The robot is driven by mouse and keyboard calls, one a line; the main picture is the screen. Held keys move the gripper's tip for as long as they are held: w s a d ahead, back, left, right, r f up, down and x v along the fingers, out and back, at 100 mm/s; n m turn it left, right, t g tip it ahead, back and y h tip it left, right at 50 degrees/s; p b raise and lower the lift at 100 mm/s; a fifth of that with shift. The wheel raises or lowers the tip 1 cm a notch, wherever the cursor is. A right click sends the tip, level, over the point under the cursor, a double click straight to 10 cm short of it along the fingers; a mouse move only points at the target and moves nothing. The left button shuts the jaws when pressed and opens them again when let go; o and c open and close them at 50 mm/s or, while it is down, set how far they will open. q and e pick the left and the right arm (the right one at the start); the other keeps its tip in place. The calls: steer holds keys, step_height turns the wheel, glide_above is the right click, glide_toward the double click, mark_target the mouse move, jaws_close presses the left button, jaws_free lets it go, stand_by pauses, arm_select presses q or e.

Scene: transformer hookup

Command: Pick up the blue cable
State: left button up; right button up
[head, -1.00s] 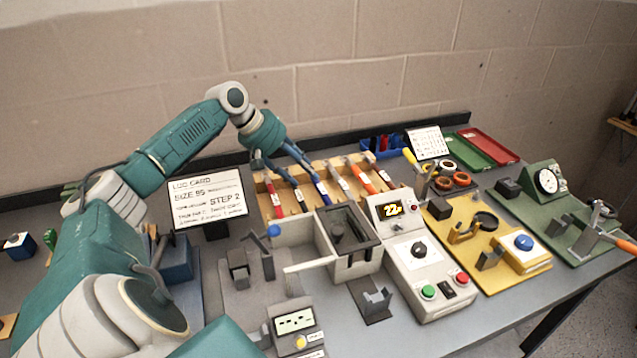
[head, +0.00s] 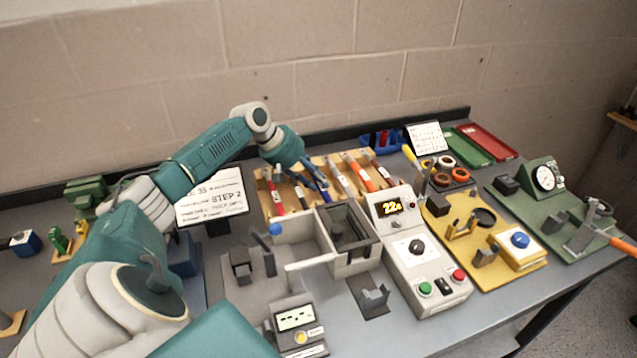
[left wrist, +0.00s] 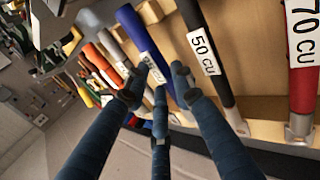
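The blue cable (left wrist: 133,35) lies in the wooden rack (head: 264,200), with a white label on it. In the left wrist view it runs down between the fingers of my left gripper (left wrist: 159,82). In the head view my left gripper (head: 316,184) is low over the rack and hides much of the blue cable. Its fingers are spread, with visible gaps beside the cable; whether any finger touches it I cannot tell. My right gripper is not in view.
A black cable (left wrist: 190,20) labelled 50 CU and a red cable (left wrist: 302,90) labelled 70 CU lie on one side. Grey and orange cables (left wrist: 98,58) lie on the other. A grey open-topped box (head: 349,262) and a control box (head: 424,262) stand in front.

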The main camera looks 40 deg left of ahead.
arm_select(q)
jaws_close()
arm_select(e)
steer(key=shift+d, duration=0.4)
arm_select(q)
steer(key=shift+r, duration=0.1)
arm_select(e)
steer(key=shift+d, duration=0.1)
